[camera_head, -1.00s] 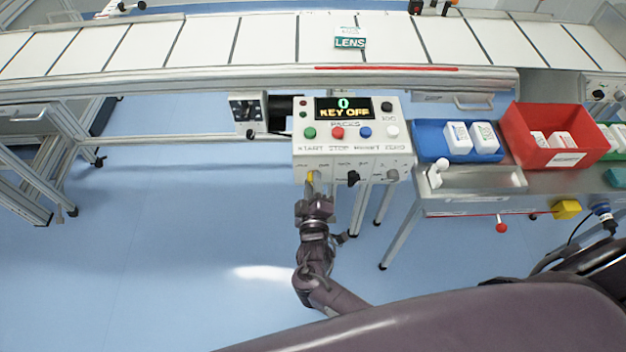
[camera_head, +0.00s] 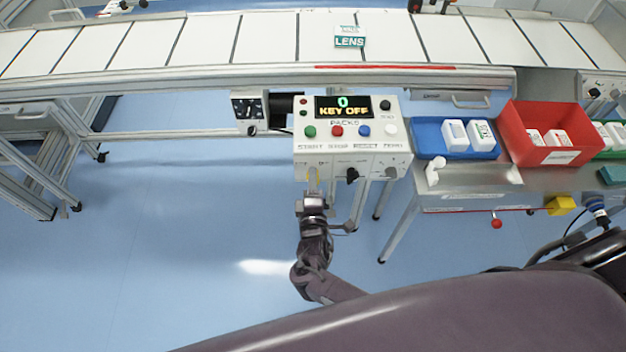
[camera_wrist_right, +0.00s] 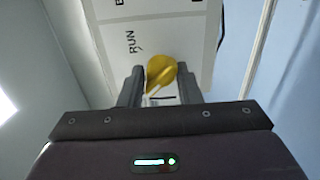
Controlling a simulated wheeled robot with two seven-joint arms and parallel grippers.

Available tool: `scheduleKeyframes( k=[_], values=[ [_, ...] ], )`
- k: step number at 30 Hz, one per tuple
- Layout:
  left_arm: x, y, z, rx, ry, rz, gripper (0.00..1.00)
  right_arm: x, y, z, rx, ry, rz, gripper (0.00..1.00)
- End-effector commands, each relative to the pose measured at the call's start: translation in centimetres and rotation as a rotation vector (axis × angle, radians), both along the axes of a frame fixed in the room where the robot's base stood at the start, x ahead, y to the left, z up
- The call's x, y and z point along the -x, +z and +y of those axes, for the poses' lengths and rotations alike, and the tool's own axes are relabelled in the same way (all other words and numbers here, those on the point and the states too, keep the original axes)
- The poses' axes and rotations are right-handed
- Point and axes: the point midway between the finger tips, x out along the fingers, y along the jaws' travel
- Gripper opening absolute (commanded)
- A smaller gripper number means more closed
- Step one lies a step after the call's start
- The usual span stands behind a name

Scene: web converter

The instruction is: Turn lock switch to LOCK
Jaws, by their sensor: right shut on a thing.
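The lock switch is a yellow knob (camera_wrist_right: 161,74) on the front face of the control box (camera_head: 350,158). In the right wrist view it sits between the two fingers, with the word RUN on the white panel to its upper left. The word LOCK is not readable. In the head view only a thin yellow part of the knob shows above my right gripper (camera_head: 313,188). My right gripper (camera_wrist_right: 160,90) is shut on the knob. The box's display (camera_head: 343,107) reads 0 and KEY OFF. My left gripper is not in view.
A black knob (camera_head: 352,176) and a grey knob (camera_head: 390,173) sit to the right on the same face. A metal table with a blue tray (camera_head: 428,140) and a red bin (camera_head: 510,135) stands to the right. The floor left of my arm is clear.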

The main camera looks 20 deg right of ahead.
Motion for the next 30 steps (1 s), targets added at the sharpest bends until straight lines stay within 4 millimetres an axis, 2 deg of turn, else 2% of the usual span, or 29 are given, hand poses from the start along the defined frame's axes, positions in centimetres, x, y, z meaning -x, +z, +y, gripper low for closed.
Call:
scheduleKeyframes(
  k=[11, 12, 15, 25, 30],
  values=[
    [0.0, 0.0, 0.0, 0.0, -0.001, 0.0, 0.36, 0.0, 0.0, -0.2, 0.019, -0.003, 0.004, 0.08],
    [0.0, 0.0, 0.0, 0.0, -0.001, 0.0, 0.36, 0.0, 0.0, -0.2, 0.018, -0.003, 0.004, 0.35],
    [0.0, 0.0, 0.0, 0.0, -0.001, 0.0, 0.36, 0.0, -0.1, -0.2, 0.016, -0.003, 0.003, 0.48],
    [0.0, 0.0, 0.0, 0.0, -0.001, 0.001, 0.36, 0.3, -0.1, 0.0, 0.01, -0.001, 0.004, 0.49],
    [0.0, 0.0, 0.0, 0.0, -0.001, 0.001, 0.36, 2.6, -0.2, 0.6, 0.009, 0.0, 0.007, 0.49]
  ],
)
